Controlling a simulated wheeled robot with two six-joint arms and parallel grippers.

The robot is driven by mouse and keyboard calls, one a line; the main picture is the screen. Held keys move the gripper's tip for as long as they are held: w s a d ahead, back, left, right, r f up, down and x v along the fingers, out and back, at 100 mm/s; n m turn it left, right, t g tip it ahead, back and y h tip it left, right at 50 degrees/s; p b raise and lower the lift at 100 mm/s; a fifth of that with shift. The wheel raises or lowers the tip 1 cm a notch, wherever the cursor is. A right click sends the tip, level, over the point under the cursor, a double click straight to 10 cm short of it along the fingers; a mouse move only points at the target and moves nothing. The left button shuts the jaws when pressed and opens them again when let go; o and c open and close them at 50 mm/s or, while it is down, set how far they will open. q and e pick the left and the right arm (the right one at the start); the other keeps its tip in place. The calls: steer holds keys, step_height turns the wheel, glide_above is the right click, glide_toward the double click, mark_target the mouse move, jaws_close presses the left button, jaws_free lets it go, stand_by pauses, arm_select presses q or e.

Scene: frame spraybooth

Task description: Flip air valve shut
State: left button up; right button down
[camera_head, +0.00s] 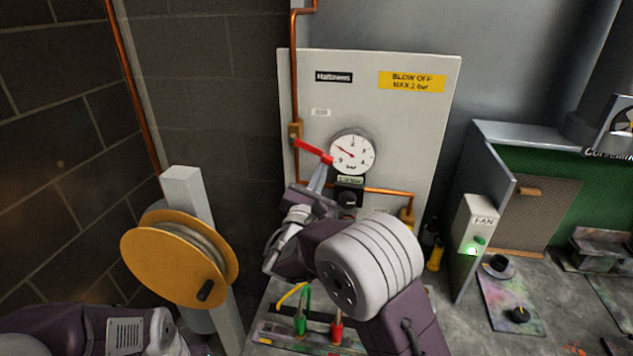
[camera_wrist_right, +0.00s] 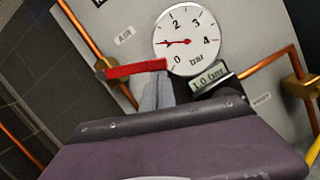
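The air valve's red lever (camera_head: 313,151) slopes down to the right from its brass body (camera_head: 296,131) on the copper pipe. In the right wrist view the red lever (camera_wrist_right: 136,69) lies nearly level, under the AIR label. My right gripper (camera_head: 319,178) is just below the lever's free end. Its fingers (camera_wrist_right: 156,92) look closed together with nothing between them, tips at or very near the lever; I cannot tell whether they touch. My left gripper is out of view; only part of the left arm shows at lower left.
A round pressure gauge (camera_head: 352,153) sits right of the lever, with a digital display (camera_wrist_right: 210,78) reading 1.0 bar below. A yellow hose reel (camera_head: 170,258) stands at left. A FAN box (camera_head: 474,240) with a lit green light is at right.

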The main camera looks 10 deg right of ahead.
mark_target(334, 145)
steer(key=shift+s+d+r+n+b, duration=0.2)
steer(key=shift+d+r+n, duration=0.2)
steer(key=shift+r+n, duration=0.15)
steer(key=shift+s+d+r+n+b, duration=0.15)
steer(key=shift+d+r+n, duration=0.25)
steer(key=shift+r, duration=0.25)
steer(key=shift+d+r, duration=0.1)
steer(key=shift+r, duration=0.85)
steer(key=shift+f+b, duration=0.1)
steer(key=shift+b, duration=0.25)
step_height(334, 145, down, 5)
steer(key=b, duration=0.5)
steer(key=b+v, duration=0.1)
steer(key=v, duration=0.8)
steer(key=shift+s+d+y, duration=0.2)
steer(key=shift+s+y, duration=0.1)
steer(key=shift+s, duration=0.3)
steer(key=shift+a, duration=0.1)
